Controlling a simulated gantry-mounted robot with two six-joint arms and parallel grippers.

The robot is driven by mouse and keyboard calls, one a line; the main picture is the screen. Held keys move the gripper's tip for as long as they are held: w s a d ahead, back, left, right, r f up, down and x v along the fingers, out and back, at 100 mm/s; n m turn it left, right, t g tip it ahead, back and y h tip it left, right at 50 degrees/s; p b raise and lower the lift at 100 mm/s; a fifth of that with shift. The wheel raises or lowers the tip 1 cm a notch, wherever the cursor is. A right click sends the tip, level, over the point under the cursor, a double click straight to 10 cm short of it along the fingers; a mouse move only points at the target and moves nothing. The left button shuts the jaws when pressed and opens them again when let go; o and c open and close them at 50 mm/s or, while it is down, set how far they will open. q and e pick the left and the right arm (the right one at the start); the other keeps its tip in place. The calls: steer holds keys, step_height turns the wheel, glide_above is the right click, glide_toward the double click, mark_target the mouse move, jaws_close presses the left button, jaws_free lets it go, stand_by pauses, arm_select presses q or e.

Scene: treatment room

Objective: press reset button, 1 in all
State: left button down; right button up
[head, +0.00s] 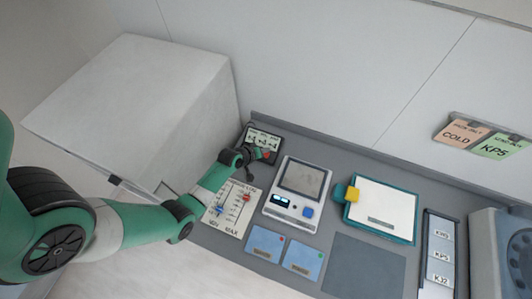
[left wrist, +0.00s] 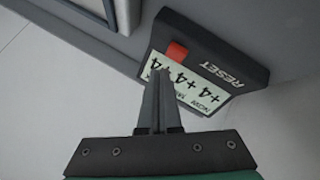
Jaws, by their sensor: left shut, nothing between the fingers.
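The reset device is a small dark box (left wrist: 222,50) with a pale display reading several "+4" figures and the word RESET. It lies at the back left of the grey counter, and its display (head: 262,138) shows in the head view. In the head view my left gripper (head: 258,154) is at the box's near side. My right gripper is not in view.
On the grey counter (head: 345,155) are a slider panel (head: 236,222), a device with a screen (head: 302,178), a clipboard (head: 382,208), blue cards (head: 265,242) and a dark mat (head: 363,268). A large white block (head: 150,100) stands left. A wall rack (head: 483,137) holds cards.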

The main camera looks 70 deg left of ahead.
arm_select(q)
step_height(320, 180, up, 4)
steer(key=p, duration=0.3)
steer(key=shift+r, duration=0.1)
stand_by(0.6)
